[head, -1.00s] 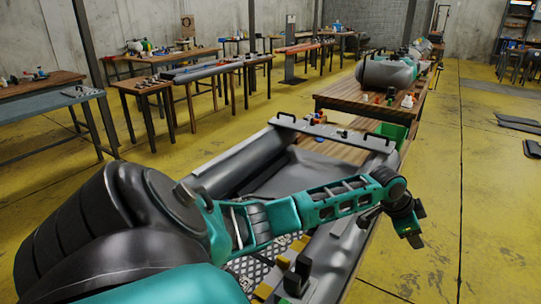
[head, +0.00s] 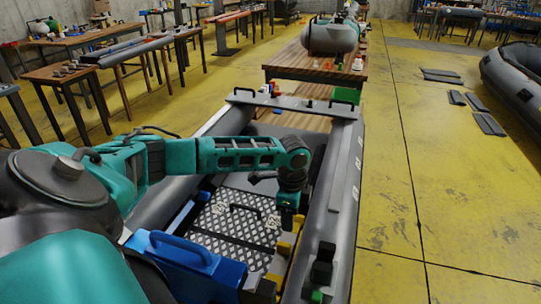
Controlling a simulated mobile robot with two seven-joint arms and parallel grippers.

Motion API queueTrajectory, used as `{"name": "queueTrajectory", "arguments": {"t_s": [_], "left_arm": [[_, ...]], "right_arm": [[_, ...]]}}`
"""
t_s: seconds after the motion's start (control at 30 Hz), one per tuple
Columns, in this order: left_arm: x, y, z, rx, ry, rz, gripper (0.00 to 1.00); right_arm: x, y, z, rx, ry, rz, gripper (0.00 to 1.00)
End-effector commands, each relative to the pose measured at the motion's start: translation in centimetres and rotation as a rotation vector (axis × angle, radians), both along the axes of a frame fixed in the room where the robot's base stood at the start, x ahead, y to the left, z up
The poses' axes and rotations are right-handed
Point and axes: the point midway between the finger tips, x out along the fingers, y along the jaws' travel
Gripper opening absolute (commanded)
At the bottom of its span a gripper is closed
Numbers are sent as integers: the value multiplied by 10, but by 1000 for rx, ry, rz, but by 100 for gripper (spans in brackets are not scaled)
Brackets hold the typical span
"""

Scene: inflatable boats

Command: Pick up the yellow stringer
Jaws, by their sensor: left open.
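Yellow pieces (head: 283,248) show inside the grey inflatable boat, along the right edge of the metal tread-plate floor. They are partly hidden by dark parts, and I cannot tell whether they form one stringer. My left gripper (head: 287,220) hangs from the arm's end and points down, over the boat's right inner side, near the yellow pieces. It is open, and I see nothing held in it. Its fingertips are small and dark, so the gap to the yellow is unclear. My right gripper is not in view.
The boat's right tube (head: 343,190) runs beside the gripper, with a black block (head: 323,262) near the front. A blue part with a handle (head: 185,262) lies at the boat's left front. A wooden table (head: 315,65) stands behind. Yellow floor at right is largely open.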

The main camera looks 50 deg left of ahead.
Motion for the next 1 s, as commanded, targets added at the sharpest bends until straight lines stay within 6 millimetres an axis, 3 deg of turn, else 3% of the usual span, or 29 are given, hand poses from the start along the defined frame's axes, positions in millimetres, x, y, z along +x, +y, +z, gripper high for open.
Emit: {"name": "queueTrajectory", "arguments": {"t_s": [0.17, 0.43, 0.67, 1.0], "left_arm": [[-6, 2, -13, 6, 22, -7, 49], [-6, 2, -63, 6, 22, -6, 49], [-6, 3, -82, 6, 19, -7, 49], [-7, 6, -127, 6, 18, -7, 49]], "right_arm": [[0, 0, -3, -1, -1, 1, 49], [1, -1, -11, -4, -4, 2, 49], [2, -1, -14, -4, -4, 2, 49], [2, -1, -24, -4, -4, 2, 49]]}}
